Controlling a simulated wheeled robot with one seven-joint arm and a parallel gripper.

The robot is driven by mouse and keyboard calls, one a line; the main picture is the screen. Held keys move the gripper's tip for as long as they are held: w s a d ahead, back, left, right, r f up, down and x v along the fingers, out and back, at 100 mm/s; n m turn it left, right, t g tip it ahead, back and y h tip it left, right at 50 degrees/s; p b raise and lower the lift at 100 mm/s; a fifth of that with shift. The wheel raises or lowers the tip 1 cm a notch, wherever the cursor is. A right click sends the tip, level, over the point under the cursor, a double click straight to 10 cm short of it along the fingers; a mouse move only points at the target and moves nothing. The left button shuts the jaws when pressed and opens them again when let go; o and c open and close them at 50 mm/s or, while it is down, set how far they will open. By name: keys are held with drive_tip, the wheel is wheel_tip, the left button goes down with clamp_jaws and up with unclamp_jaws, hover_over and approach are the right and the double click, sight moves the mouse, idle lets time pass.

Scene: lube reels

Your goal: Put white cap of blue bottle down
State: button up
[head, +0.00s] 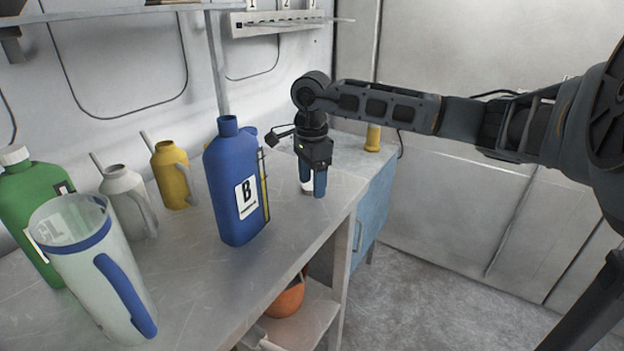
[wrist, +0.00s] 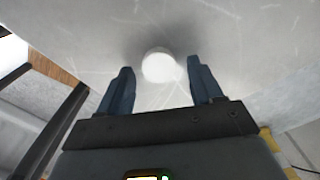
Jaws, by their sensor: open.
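The white cap (wrist: 158,66) rests on the grey bench top (head: 285,222). It shows small between my fingers in the head view (head: 307,186). My gripper (head: 312,190) points down over it near the bench's right edge. In the wrist view its two blue fingers (wrist: 160,84) are apart, one on each side of the cap, with a gap on both sides. The blue bottle (head: 226,185), marked B, stands upright to the left of my gripper, its neck open and uncapped.
A clear jug (head: 88,255) with a blue handle, a green bottle (head: 35,205), a white can (head: 125,198) and a yellow can (head: 172,172) stand at the left. An orange pot (head: 285,298) sits on a lower shelf. The bench around the cap is clear.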

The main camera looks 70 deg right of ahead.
wheel_tip(320, 180, up, 12)
drive_tip(key=b, duration=0.1)
drive_tip(key=shift+b, duration=0.4)
idle(0.5)
